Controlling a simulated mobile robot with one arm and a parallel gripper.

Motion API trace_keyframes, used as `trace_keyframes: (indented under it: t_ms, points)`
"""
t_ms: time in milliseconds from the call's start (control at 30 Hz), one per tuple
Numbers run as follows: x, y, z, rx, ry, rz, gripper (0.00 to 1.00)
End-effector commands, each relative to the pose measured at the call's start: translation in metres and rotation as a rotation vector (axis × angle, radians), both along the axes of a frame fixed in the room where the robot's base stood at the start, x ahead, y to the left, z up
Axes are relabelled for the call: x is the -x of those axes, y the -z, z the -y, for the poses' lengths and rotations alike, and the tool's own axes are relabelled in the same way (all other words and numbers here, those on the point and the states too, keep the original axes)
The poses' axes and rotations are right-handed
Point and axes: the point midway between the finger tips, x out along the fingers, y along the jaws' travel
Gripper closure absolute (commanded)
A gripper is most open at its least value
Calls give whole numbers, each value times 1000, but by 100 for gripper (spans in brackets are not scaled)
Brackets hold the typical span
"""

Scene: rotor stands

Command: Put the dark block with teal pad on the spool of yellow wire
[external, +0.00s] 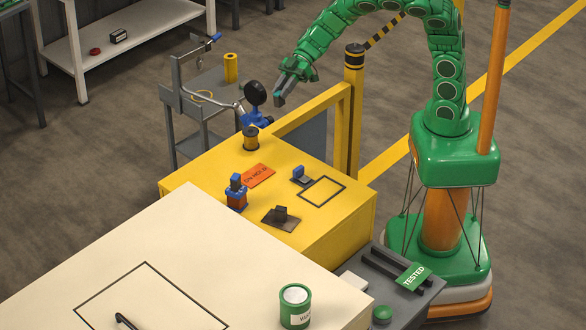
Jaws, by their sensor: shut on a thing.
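My gripper (284,88) is raised in the air, above and to the right of the yellow table's back corner. It is shut on a small dark block with a teal-looking face (280,98), which I take as the dark block with teal pad; the fingers hide part of it. The spool of yellow wire (250,138) stands upright near the back corner of the yellow table (330,225). The held block is apart from the spool, higher and to its right in the picture.
A black round-headed device with a blue base (256,110) stands close behind the spool. An orange sign (257,176), a blue-and-orange object (236,193), a blue-topped dark piece (302,176) and a dark plate with a block (281,219) lie on the table. A grey cart (190,128) stands behind.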

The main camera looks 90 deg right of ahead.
Motion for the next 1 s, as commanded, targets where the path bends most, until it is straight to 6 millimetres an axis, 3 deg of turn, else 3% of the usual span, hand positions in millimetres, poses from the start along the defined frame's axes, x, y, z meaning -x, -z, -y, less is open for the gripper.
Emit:
trace_keyframes:
  t_ms: [300, 533, 667, 1000]
  points:
    - [36, -19, 17, 51, 52, 62, 100]
    - [48, -25, 22, 67, 66, 84, 100]
    - [43, -23, 22, 68, 67, 85, 100]
    - [6, -6, 19, 69, 65, 87, 100]
